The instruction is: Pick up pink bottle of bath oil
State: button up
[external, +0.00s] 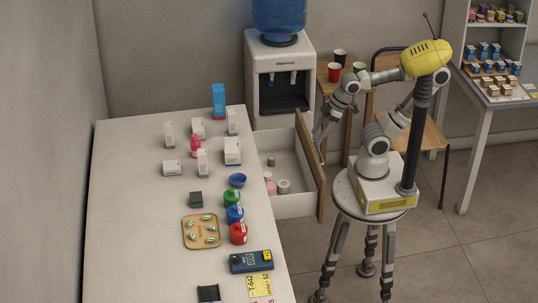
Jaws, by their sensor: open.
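A small pink bottle (196,146) stands upright on the white counter (130,240), among several white boxes. The boxes partly crowd it. My gripper (321,132) is open and points down beside the wooden front of the pulled-out drawer (308,165). It is well to the right of the pink bottle, with the drawer between them. Whether the fingers touch the drawer front is too small to tell.
White boxes (232,151) stand close around the bottle, with a tall blue box (218,101) behind. The open drawer holds a few small jars (283,187). A blue bowl (237,180), colored jars (238,233) and a tray (202,243) lie nearer. The counter's left side is clear.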

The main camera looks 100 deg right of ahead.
jog(key=w+d+r+n+h, duration=0.2)
jog(key=w+d+n+h, duration=0.6)
jog(key=w+d+n, duration=0.5)
jog(key=w+f+n+t, duration=0.25)
jog(key=w+n, duration=0.55)
jog(key=w, duration=0.4)
jog(key=n+t, duration=0.3)
jog(key=n, duration=0.6)
send_near(195, 145)
jog(key=shift+y, duration=0.4)
jog(key=s+r, duration=0.2)
jog(key=s+d+r, duration=0.1)
jog(key=s+r, duration=0.1)
jog(key=shift+s+r, duration=0.1)
jog(key=shift+s, duration=0.15)
jog(key=shift+w+d, duration=0.1)
jog(key=shift+w, duration=0.2)
jog(key=shift+w+a+b+x, duration=0.15)
jog(key=shift+b+x, duration=0.1)
jog(key=shift+x, duration=2.55)
jog(key=shift+w+a+b+x, duration=0.1)
jog(key=shift+b+x, duration=0.1)
jog(key=shift+x, duration=2.6)
jog(key=shift+w+a+b+x, duration=0.15)
jog(key=shift+b+x, duration=0.1)
jog(key=shift+x, duration=2.6)
jog(key=shift+s+r, duration=0.1)
jog(key=shift+r, duration=0.1)
